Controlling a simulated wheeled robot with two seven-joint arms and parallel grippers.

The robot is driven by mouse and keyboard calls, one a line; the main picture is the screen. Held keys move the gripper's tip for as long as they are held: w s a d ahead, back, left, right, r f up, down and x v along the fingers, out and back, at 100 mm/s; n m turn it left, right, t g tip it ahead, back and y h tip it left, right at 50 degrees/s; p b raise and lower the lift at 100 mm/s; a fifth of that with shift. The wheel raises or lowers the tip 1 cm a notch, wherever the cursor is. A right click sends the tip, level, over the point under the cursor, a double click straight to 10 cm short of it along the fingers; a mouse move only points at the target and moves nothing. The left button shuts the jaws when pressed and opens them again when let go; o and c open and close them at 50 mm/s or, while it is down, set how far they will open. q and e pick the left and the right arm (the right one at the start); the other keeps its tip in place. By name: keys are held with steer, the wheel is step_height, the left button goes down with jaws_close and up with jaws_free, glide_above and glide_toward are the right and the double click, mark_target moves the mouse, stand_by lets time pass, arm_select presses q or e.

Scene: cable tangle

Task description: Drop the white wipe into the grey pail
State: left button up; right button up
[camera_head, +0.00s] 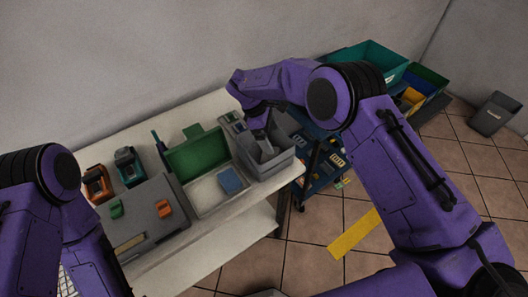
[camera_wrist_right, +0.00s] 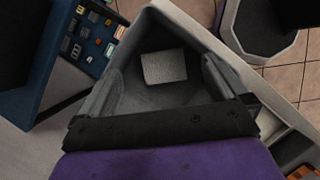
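The grey pail (camera_head: 268,165) stands at the right end of the white table. In the right wrist view I look down into the pail (camera_wrist_right: 185,28). The white wipe (camera_wrist_right: 164,66), a small pale square, lies inside it, apart from both fingers. It cannot be made out in the head view. My right gripper (camera_head: 264,143) reaches down at the pail's opening. In the right wrist view its two fingers (camera_wrist_right: 163,78) are spread wide with nothing held between them. My left arm shows at the left of the head view, but its gripper is out of frame.
Left of the pail is an open green-lidded box (camera_head: 198,152) with a blue block (camera_head: 231,180). A grey case (camera_head: 142,215) and orange (camera_head: 97,183) and teal (camera_head: 128,166) items stand farther left. A blue parts cart (camera_head: 322,172) stands right of the table.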

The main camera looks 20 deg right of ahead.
steer(key=b+v, duration=0.3)
steer(key=v, duration=0.7)
steer(key=shift+r+b, duration=0.25)
steer(key=shift+b, duration=0.1)
steer(key=shift+w, duration=0.1)
